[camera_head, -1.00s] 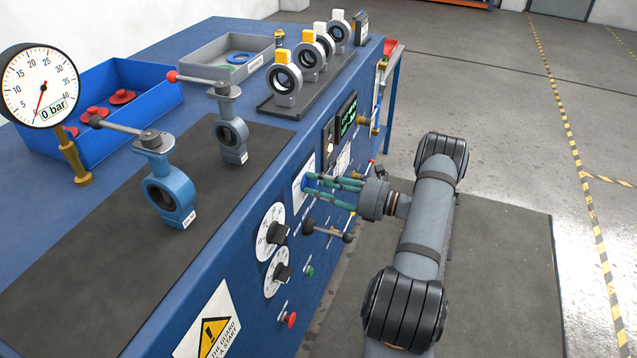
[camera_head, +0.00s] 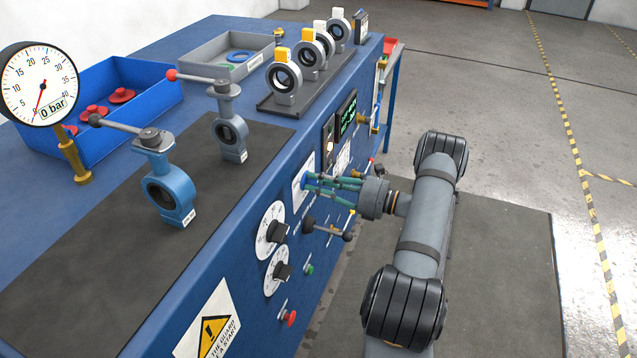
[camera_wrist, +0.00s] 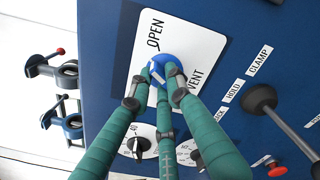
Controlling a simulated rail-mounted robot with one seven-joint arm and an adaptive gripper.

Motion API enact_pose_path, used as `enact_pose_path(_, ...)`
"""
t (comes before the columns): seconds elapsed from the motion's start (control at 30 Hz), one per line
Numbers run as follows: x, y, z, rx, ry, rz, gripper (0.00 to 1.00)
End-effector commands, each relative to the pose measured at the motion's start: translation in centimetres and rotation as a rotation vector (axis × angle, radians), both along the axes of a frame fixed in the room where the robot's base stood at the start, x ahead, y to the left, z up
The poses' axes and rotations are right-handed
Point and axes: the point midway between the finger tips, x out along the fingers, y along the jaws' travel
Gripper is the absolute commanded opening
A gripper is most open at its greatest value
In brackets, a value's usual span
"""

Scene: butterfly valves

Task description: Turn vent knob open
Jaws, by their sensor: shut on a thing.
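The vent knob (camera_wrist: 172,62) is round and blue, on a white plate (camera_wrist: 192,42) lettered OPEN and VENT in the wrist view. My gripper (camera_wrist: 162,70) has three green fingers closed around the knob, which they partly cover. In the head view my gripper (camera_head: 309,183) reaches the white plate (camera_head: 299,188) on the bench's front panel. The knob is mostly hidden there behind the fingers. I cannot read the knob's pointer position.
A black-knobbed lever (camera_head: 328,228) sticks out just below my gripper. Two dials (camera_head: 272,232) and green and red buttons (camera_head: 290,318) are lower on the panel. Valves (camera_head: 170,190) and a pressure gauge (camera_head: 40,85) reading near zero stand on the bench top.

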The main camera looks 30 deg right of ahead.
Motion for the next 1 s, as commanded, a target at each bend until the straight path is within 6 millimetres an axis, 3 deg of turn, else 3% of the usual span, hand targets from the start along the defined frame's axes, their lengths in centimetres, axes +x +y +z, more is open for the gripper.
enact_pose_path(1.0,0.21,-0.34,0.03,0.389,0.347,-0.002,0.00)
